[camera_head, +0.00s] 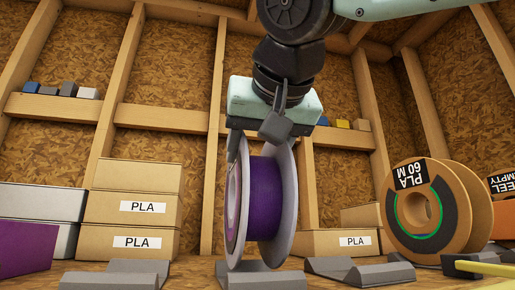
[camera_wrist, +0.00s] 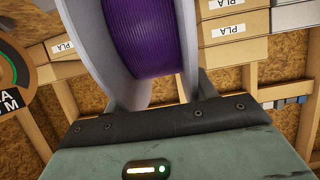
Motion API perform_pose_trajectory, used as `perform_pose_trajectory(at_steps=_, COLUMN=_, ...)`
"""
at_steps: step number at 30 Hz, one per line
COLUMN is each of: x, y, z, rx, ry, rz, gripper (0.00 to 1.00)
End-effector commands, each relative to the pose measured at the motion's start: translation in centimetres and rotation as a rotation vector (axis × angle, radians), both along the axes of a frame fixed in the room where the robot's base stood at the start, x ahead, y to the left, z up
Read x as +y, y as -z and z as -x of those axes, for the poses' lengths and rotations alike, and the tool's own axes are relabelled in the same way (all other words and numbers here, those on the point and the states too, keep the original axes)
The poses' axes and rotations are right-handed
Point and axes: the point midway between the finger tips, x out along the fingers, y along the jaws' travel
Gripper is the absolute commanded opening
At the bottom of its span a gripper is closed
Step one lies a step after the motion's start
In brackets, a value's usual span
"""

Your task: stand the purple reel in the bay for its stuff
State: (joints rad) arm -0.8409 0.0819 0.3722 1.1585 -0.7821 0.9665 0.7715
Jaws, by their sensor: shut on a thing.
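The purple reel (camera_head: 264,200) has pale grey flanges and purple filament. It hangs upright below my gripper (camera_head: 256,140), which is shut on its upper part. The wrist view also shows the purple reel (camera_wrist: 148,40) between the fingers. Its lower edge is at the middle grey cradle (camera_head: 225,268), and I cannot tell whether it touches. A left grey cradle (camera_head: 115,275) and a right grey cradle (camera_head: 345,268) look empty. No label on these cradles can be read.
A cardboard reel marked PLA 60 M (camera_head: 462,215) stands at the right, beside an orange thing with an "empty" label (camera_head: 503,183). PLA boxes (camera_head: 130,210) are stacked behind at the left, with another PLA box (camera_head: 340,243) behind at right. A purple panel (camera_head: 25,250) is at far left.

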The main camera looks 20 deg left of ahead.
Motion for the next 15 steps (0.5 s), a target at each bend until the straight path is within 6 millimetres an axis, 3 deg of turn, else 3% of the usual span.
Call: perform_pose_trajectory(at_steps=15, x=0.0, y=0.9, z=0.0, rx=-0.003, ry=-0.001, rz=-0.003, gripper=0.04)
